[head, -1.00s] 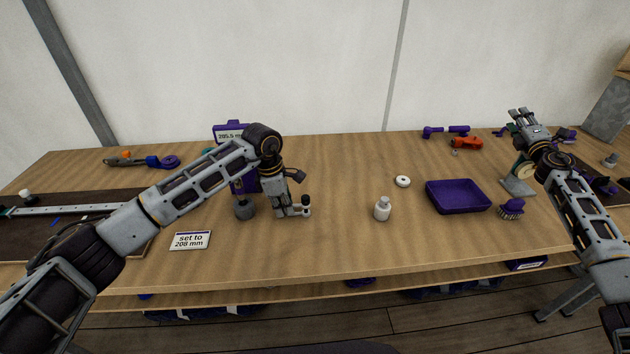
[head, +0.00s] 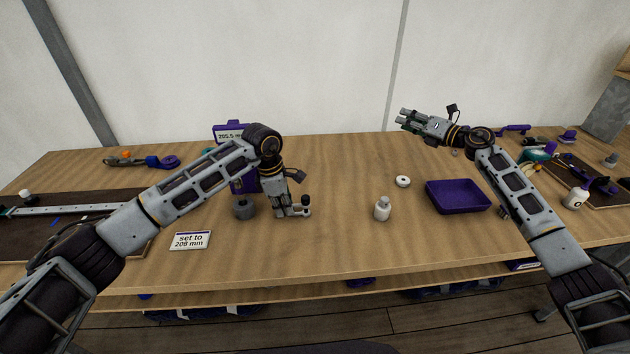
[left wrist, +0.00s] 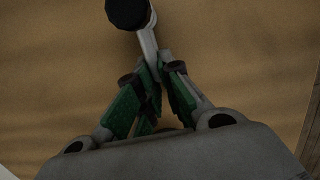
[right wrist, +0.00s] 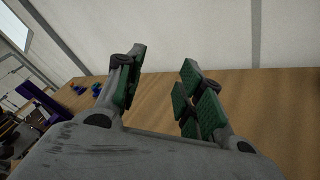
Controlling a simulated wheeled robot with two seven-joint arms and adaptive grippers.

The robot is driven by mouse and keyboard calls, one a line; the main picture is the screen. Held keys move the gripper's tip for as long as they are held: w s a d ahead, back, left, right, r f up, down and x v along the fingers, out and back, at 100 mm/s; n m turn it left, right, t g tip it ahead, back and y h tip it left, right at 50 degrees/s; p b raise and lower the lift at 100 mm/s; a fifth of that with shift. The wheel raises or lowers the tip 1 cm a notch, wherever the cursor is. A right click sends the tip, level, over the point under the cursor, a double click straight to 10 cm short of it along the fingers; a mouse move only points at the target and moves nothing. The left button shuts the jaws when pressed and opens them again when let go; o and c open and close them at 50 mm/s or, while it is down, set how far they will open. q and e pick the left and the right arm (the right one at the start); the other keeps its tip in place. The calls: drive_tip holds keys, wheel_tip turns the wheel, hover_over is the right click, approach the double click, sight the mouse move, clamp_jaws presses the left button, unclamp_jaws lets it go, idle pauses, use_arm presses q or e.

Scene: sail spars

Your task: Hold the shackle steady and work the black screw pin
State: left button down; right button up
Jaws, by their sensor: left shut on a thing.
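My left gripper (head: 284,212) is low over the table, left of centre. It is shut on the silver shackle (left wrist: 148,42), which sticks out past the fingertips in the left wrist view. The black screw pin (left wrist: 127,12) shows as a round dark head at the shackle's far end, cut by the top edge. In the head view the black pin (head: 305,199) is small, just right of the left fingers. My right gripper (head: 403,118) is raised above the table's back part, pointing left, well away from the shackle. Its fingers (right wrist: 160,85) are spread and empty.
A white bottle (head: 381,210), a white ring (head: 403,181) and a purple tray (head: 457,197) stand right of the shackle. The table between shackle and bottle is clear.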

drive_tip(key=s+a+f+n+g+y, duration=0.1)
drive_tip(key=s+a+n+g, duration=0.3)
drive_tip(key=a, duration=0.7)
drive_tip(key=s+a+f+n+g+y, duration=0.1)
drive_tip(key=s+a+f+n+g, duration=0.15)
drive_tip(key=a+n+g, duration=0.6)
drive_tip(key=s+a+f+n+g+h, duration=0.1)
drive_tip(key=s+a+f+n+h, duration=0.2)
drive_tip(key=s+a+n+h, duration=0.4)
drive_tip(key=shift+s+a+f+g, duration=0.15)
drive_tip(key=shift+s+a+g, duration=0.2)
drive_tip(key=shift+s+a, duration=2.35)
